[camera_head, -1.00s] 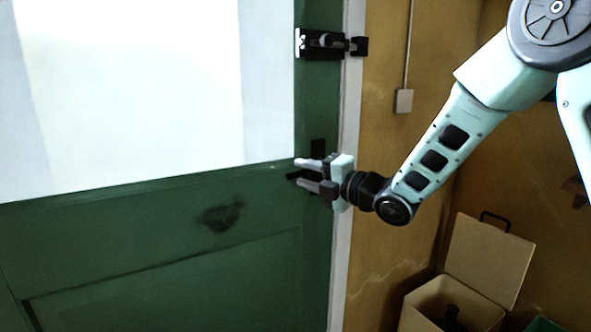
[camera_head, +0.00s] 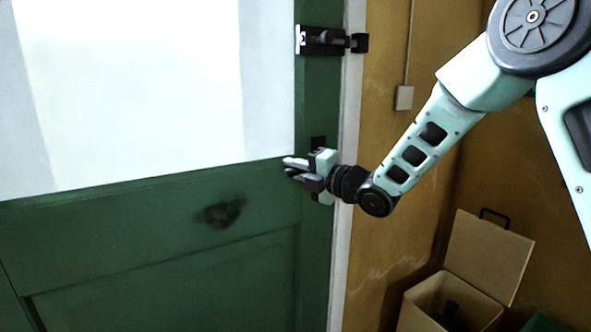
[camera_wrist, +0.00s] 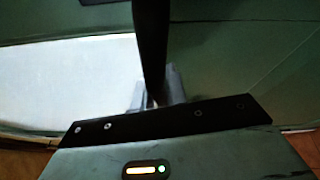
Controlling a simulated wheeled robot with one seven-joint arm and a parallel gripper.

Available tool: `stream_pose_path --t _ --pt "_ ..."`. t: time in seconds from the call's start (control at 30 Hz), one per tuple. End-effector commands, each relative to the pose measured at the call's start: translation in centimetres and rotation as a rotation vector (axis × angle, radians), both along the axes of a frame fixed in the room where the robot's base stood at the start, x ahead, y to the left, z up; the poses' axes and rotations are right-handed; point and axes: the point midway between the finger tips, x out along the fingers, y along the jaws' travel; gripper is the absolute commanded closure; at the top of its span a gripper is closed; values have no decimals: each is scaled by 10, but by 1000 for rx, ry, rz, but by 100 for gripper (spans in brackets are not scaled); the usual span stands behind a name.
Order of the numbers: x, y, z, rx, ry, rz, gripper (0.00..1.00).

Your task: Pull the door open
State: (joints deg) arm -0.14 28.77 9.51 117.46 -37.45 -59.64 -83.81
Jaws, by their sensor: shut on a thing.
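The green door (camera_head: 160,245) with a large bright pane fills the left of the head view. Its right edge lies along the pale frame (camera_head: 345,230), and I see no gap there. My gripper (camera_head: 294,167) is at the door's right edge, just below a dark plate (camera_head: 318,143). It is shut on the dark door handle, which the fingers mostly hide in the head view. In the wrist view the dark handle (camera_wrist: 150,45) runs down between my fingertips (camera_wrist: 155,95), with the green door behind it.
A black latch (camera_head: 322,41) sits higher on the door edge and reaches the frame. A yellow wall with a switch (camera_head: 404,97) is at the right. An open box (camera_head: 450,300) with a raised lid stands on the floor at the lower right.

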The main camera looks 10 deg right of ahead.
Motion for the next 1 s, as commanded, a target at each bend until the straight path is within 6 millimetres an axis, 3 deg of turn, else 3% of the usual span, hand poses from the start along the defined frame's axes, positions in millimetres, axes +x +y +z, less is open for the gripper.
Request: stream_pose_path --t 0.27,1.0 --pt "0 0 -14 -96 -35 0 100" --pt "4 -14 -53 -572 -185 0 100"
